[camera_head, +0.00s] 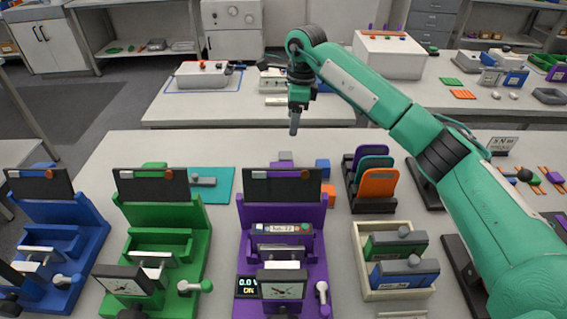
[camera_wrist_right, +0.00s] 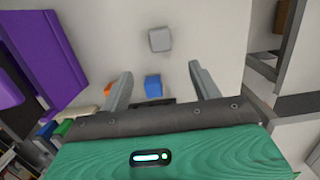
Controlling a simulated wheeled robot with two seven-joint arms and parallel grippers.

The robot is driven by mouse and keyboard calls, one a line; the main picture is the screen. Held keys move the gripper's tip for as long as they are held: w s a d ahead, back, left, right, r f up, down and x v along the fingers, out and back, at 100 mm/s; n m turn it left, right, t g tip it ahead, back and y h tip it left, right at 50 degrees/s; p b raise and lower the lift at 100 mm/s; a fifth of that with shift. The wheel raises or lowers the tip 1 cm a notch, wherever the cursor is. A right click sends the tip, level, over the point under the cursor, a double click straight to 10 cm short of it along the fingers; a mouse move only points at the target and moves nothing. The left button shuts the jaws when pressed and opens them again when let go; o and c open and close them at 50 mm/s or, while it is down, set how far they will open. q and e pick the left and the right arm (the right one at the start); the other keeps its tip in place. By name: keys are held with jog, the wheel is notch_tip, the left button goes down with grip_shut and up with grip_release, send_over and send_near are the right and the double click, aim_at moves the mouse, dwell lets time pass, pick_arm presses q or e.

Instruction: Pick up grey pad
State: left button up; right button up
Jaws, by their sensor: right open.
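The grey pad (camera_head: 286,156) looks like a small light grey block on the table, just behind the purple station and partly hidden by it. It shows whole in the right wrist view (camera_wrist_right: 160,40), on the bare table beyond my fingertips. My right gripper (camera_head: 294,128) hangs above the table near the back edge, pointing down. In the wrist view its two fingers (camera_wrist_right: 158,74) are spread apart with nothing held between them, and the grey pad is apart from them. My left gripper is not in view.
A blue block (camera_head: 322,168) and an orange block (camera_head: 328,190) lie near the grey pad. The purple station (camera_head: 247,220) stands in front, with a rack of coloured plates (camera_head: 372,205) to the right. The table's back edge is close behind the pad.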

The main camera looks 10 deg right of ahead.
aim_at(286, 155)
jog(key=f, duration=0.3)
jog(key=f+p, duration=0.1)
jog(key=f, duration=0.2)
jog(key=w+a+f, duration=0.1)
jog(key=f, duration=0.2)
jog(key=shift+f, duration=0.15)
jog(key=f, duration=0.1)
jog(key=f+p, duration=0.1)
jog(key=f, duration=0.1)
jog(key=a+f+p, duration=0.1)
jog(key=shift+s+f, duration=0.25)
jog(key=shift+f, duration=0.35)
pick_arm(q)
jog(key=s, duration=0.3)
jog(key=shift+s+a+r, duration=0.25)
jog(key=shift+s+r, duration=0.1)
pick_arm(e)
jog(key=shift+c, duration=0.2)
jog(key=c, duration=1)
